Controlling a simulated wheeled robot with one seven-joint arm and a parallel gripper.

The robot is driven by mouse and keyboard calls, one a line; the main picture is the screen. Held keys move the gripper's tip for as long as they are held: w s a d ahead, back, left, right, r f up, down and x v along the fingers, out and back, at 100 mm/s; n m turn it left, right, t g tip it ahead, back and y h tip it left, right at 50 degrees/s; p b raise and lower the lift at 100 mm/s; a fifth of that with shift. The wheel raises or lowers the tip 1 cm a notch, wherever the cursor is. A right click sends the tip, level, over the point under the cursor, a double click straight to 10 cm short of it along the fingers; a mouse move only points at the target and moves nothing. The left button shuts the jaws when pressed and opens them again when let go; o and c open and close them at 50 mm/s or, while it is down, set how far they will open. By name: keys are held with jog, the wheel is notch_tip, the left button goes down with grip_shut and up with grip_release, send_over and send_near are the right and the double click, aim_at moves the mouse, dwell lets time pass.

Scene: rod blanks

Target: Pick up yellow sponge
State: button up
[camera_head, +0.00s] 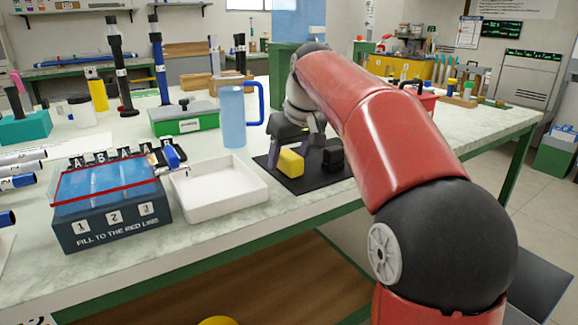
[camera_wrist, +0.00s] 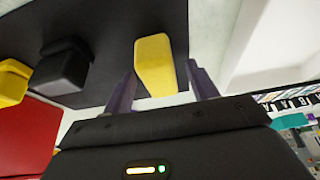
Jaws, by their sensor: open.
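The yellow sponge (camera_head: 291,162) is a small block on the black mat (camera_head: 299,184) on the bench. In the wrist view the sponge (camera_wrist: 154,62) stands out against the dark mat, its near end between the two purple fingers. My gripper (camera_wrist: 161,72) is open, with a finger on either side of the sponge and a visible gap to the right finger. The left finger is very close; I cannot tell if it touches. In the head view my gripper (camera_head: 289,158) is low over the mat, partly hidden by its own body.
A black block (camera_head: 333,156) sits right of the sponge, and also shows in the wrist view (camera_wrist: 64,66). A white tray (camera_head: 218,190) is just left of the mat. A blue mug (camera_head: 233,118) stands behind. A dark box with a blue top (camera_head: 112,215) is further left.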

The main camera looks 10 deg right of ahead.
jog(key=shift+f, duration=0.1)
jog(key=c, duration=1.1)
jog(key=shift+o, duration=0.2)
